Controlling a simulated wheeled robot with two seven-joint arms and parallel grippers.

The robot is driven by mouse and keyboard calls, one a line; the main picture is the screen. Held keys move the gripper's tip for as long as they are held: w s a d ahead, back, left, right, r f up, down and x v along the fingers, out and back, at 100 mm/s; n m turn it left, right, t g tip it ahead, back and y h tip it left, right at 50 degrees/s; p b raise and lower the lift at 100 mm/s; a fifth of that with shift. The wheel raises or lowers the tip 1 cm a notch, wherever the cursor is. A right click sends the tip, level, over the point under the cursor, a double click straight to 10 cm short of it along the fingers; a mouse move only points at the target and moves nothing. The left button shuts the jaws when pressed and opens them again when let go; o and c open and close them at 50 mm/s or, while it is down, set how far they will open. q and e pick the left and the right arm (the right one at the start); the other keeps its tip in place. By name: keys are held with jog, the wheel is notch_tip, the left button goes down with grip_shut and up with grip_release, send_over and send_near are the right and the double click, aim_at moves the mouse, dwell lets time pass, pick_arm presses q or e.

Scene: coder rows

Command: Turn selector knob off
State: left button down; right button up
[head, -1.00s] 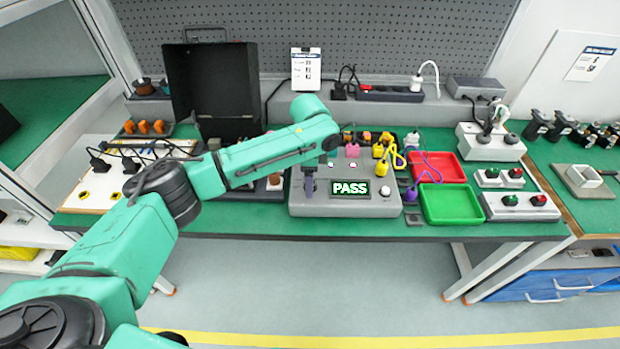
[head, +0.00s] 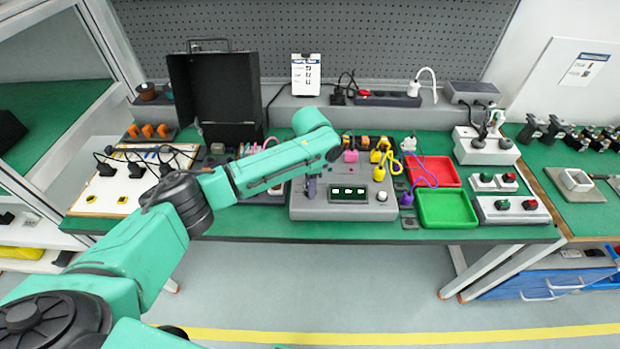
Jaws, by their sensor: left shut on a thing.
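A grey tester box (head: 345,208) stands on the green bench at the middle. Its dark display (head: 348,191) shows a few small light marks and no word. My right gripper is not in view.
A red tray (head: 432,171) and a green tray (head: 447,208) lie right of the box. An open black case (head: 215,90) stands behind my left arm. Boxes with red and green buttons (head: 511,209) stand further right.

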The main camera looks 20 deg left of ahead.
pick_arm(q)
jog(key=n+p, duration=0.2)
jog(key=shift+d+r+n+p, duration=0.1)
jog(key=shift+r+n+p, duration=0.25)
jog(key=shift+n+p, duration=0.05)
jog(key=n+p, duration=0.2)
jog(key=n, duration=0.1)
jog(key=shift+f+n, duration=0.1)
jog(key=shift+n, duration=0.2)
jog(key=n+p, duration=0.1)
jog(key=n, duration=0.1)
jog(key=shift+n+p, duration=0.3)
jog(key=shift+n, duration=0.1)
jog(key=shift+w+f+n+g+p, duration=0.15)
jog(key=shift+n+g+p, duration=0.25)
jog(key=shift+n, duration=1.5)
jog(key=c, duration=0.6)
grip_release()
jog(key=shift+o, duration=0.7)
